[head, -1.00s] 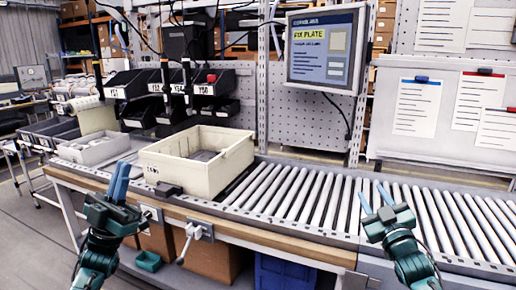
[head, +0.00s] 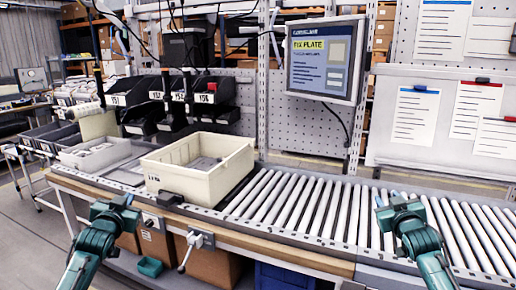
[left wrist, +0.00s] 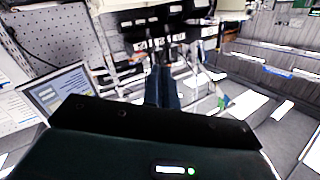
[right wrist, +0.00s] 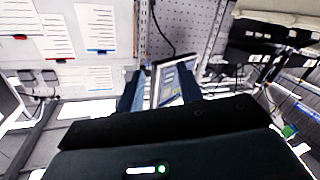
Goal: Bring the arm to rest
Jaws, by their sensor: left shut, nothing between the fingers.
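My left gripper (head: 128,199) is low at the left of the head view, in front of the conveyor bench's front edge. Its blue fingers are shut together with nothing between them, as the left wrist view (left wrist: 163,88) also shows. My right gripper (head: 390,200) is at the right, over or in front of the roller conveyor (head: 310,205). In the right wrist view (right wrist: 160,90) its two fingers stand apart with a gap between them, and it is empty. Neither gripper visibly touches anything.
A cream tote (head: 190,178) stands on the bench between the grippers. Black parts bins (head: 128,92) and dark cables hang behind it. A monitor (head: 323,62) is mounted above the conveyor. The rollers right of the tote are clear.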

